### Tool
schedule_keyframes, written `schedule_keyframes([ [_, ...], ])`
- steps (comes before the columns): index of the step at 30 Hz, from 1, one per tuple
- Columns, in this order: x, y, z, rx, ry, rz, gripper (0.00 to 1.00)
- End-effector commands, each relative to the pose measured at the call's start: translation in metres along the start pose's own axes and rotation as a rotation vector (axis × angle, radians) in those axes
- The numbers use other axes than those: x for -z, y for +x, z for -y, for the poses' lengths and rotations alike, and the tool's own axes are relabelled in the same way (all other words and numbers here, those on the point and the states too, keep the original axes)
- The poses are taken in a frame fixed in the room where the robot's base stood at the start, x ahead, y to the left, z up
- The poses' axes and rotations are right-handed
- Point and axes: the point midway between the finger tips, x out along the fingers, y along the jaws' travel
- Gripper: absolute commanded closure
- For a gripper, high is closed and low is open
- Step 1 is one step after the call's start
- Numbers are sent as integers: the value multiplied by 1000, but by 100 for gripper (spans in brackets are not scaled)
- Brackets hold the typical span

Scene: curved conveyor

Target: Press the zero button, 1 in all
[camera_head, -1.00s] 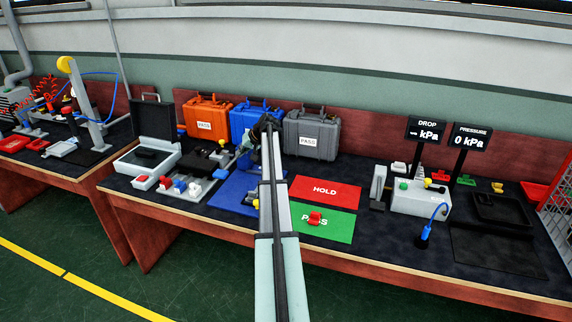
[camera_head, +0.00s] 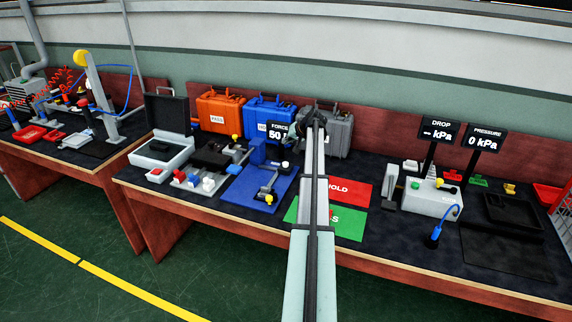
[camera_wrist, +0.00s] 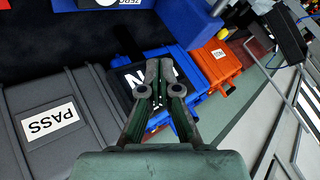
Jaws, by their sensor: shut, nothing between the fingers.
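A label reading ZERO (camera_wrist: 128,3) is cut off by the top edge of the wrist view, and I cannot make out its button clearly. A force display (camera_head: 279,131) reading about 50 stands behind the blue mat (camera_head: 240,196), which carries a blue fixture (camera_head: 258,151) with a yellow knob (camera_head: 269,198). My gripper (camera_wrist: 160,64) is shut and empty in the wrist view, with its fingers in front of the dark display. In the head view my gripper (camera_head: 313,118) is a dark shape before the cases, its fingers not clear.
An orange case (camera_head: 220,110), a blue case (camera_head: 262,110) and a grey case (camera_head: 340,132) line the back of the bench. The red HOLD mat (camera_head: 350,190) and green mat (camera_head: 350,222) lie partly behind my arm. A tester box (camera_head: 430,201) stands at right.

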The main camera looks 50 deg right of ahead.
Motion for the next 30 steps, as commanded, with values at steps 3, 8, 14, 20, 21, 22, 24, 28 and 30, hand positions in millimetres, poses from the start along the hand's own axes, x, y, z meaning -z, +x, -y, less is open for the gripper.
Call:
schedule_keyframes([
  [3,-2,3,-2,0,0,0,100],
  [8,-8,10,-7,0,1,1,100],
  [14,-19,26,-18,1,0,2,100],
  [20,-32,44,-32,0,1,1,100],
  [21,-36,48,-35,0,1,1,100],
  [22,-37,51,-37,0,0,1,100],
  [24,-40,55,-40,0,0,1,100],
  [28,-44,60,-44,0,-1,1,100],
  [30,-44,61,-44,0,-1,1,100],
])
